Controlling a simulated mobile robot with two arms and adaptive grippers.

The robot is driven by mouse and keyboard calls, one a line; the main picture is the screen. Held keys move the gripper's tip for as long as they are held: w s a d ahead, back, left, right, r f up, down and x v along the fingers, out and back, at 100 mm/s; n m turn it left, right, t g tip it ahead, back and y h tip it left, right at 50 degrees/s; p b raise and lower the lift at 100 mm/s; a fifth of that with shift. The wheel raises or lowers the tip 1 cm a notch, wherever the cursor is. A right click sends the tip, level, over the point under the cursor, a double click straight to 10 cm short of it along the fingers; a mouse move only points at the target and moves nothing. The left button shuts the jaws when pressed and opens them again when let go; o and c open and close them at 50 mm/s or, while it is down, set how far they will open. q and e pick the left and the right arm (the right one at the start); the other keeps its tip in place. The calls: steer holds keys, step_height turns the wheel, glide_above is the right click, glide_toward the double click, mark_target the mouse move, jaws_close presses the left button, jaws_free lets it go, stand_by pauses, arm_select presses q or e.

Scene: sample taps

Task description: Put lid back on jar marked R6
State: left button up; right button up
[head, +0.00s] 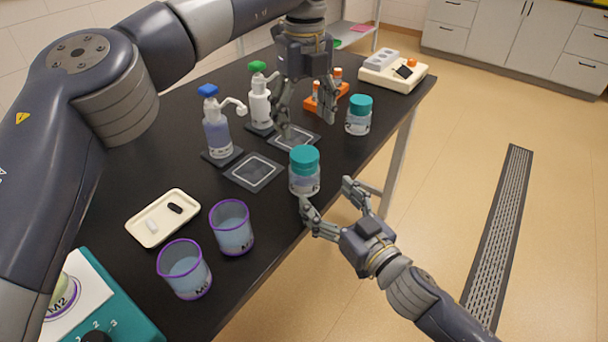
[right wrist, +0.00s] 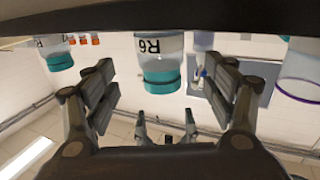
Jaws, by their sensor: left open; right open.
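The jar marked R6 (right wrist: 160,47) shows upside down in the right wrist view, between my right fingers. It appears to be the near jar (head: 304,183) in the head view, upright by the table's right edge. Its teal lid (head: 304,158) sits on top; the lid also shows in the right wrist view (right wrist: 162,82). My right gripper (head: 328,197) is open and empty just off the table edge, its fingers pointing at the jar, apart from it. My left gripper (head: 306,112) is open and empty above the back of the table, beyond the jar.
A second teal-lidded jar (head: 358,122) stands farther back. Two dispenser bottles, blue-topped (head: 217,135) and green-topped (head: 260,105), stand left. Purple-rimmed beakers (head: 232,235) (head: 185,275) and a cream tray (head: 140,232) are nearer. A square pad (head: 240,173) lies left of the near jar.

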mark_target(312, 181)
steer(key=x, duration=0.9)
steer(key=shift+a, duration=0.15)
jaws_close()
arm_select(q)
steer(key=n, duration=0.6)
steer(key=shift+n, duration=0.4)
steer(key=n, duration=0.6)
steer(key=shift+n, duration=0.3)
steer(key=shift+f, duration=4)
